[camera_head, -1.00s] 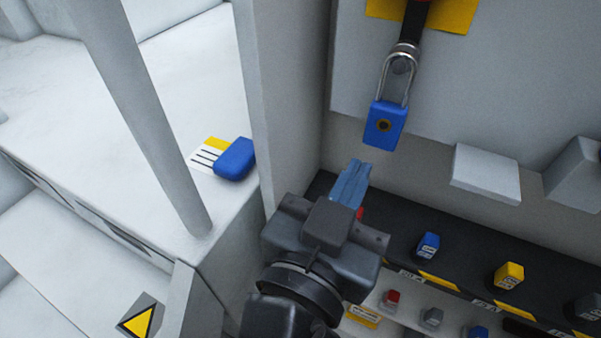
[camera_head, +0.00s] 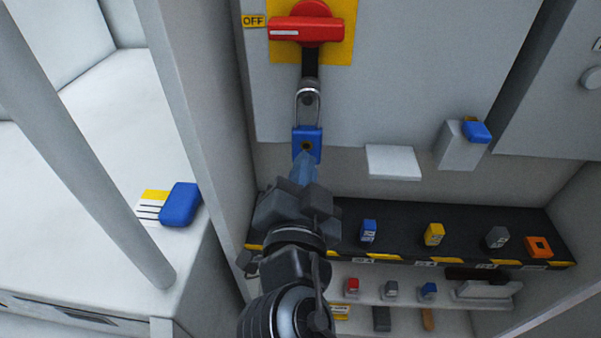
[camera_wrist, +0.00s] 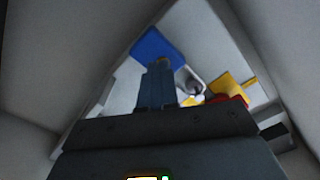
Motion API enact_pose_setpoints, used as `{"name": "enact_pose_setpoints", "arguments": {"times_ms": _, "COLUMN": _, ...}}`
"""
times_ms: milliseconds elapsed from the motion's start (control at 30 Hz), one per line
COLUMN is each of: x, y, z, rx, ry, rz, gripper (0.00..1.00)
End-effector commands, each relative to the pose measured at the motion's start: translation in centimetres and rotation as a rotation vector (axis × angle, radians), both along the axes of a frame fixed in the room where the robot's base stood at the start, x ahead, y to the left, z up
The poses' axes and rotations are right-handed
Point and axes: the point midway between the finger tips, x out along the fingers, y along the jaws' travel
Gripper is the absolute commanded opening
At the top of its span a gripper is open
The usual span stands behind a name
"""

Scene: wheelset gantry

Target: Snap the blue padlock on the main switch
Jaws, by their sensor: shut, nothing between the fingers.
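The blue padlock (camera_head: 307,142) hangs by its silver shackle from the black bar below the red main switch handle (camera_head: 306,29), which lies level beside an OFF label. My gripper (camera_head: 303,160) is shut, its blue fingertips just under the padlock body; whether they touch it I cannot tell. In the wrist view the padlock (camera_wrist: 158,46) is right beyond the shut fingers (camera_wrist: 157,84), with part of the shackle beside it and the red switch (camera_wrist: 228,99) at the lower right. Whether the shackle is fully seated is not clear.
A black shelf (camera_head: 400,226) carries blue, yellow, grey and orange pieces, with a lower shelf of small locks. A white box (camera_head: 393,162) juts from the wall. A blue object and card (camera_head: 180,204) lie on the left ledge, behind a pale post (camera_head: 95,150).

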Motion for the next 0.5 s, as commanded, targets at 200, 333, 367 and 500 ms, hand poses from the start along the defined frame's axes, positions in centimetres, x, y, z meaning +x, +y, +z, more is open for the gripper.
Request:
{"name": "enact_pose_setpoints", "arguments": {"times_ms": 200, "x": 1.4, "y": 0.0, "z": 0.1, "rx": -0.001, "ry": 0.001, "rz": 0.001, "gripper": 0.0}}
{"name": "enact_pose_setpoints", "arguments": {"times_ms": 333, "x": 1.6, "y": 0.0, "z": 0.0, "rx": -0.001, "ry": 0.0, "rz": 0.001, "gripper": 0.0}}
{"name": "enact_pose_setpoints", "arguments": {"times_ms": 367, "x": 1.6, "y": 0.0, "z": 0.0, "rx": -0.001, "ry": 0.0, "rz": 0.001, "gripper": 0.0}}
{"name": "enact_pose_setpoints", "arguments": {"times_ms": 500, "x": 1.6, "y": 0.0, "z": 0.0, "rx": -0.001, "ry": 0.0, "rz": 0.001, "gripper": 0.0}}
